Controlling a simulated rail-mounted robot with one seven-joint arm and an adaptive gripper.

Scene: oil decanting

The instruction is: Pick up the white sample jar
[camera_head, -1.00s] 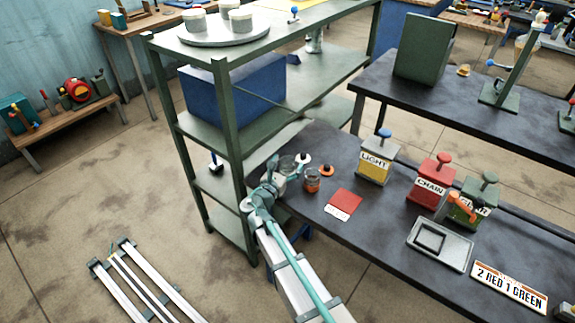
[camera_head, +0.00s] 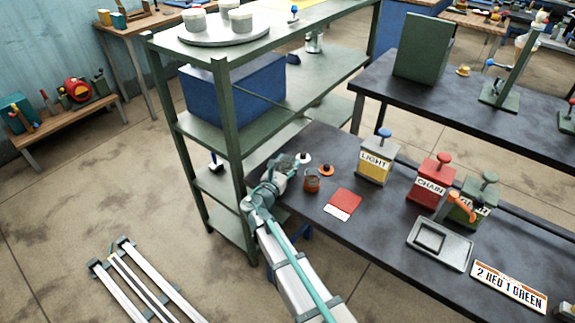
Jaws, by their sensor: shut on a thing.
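My gripper (camera_head: 284,166) is at the left end of the dark workbench, low over its top. It is shut on a pale, glassy jar, which looks to be the white sample jar (camera_head: 289,160); the fingers hide most of it, and I cannot tell whether it is clear of the bench. A small white lid-like disc (camera_head: 304,158) with a dark centre lies just right of the gripper.
An orange-brown jar (camera_head: 312,181) and an orange disc (camera_head: 326,170) are close right of my gripper. A red-and-white card (camera_head: 343,204), a yellow LIGHT can (camera_head: 374,164) and a red CHAIN can (camera_head: 432,183) stand farther right. A green shelf post (camera_head: 232,130) rises close left.

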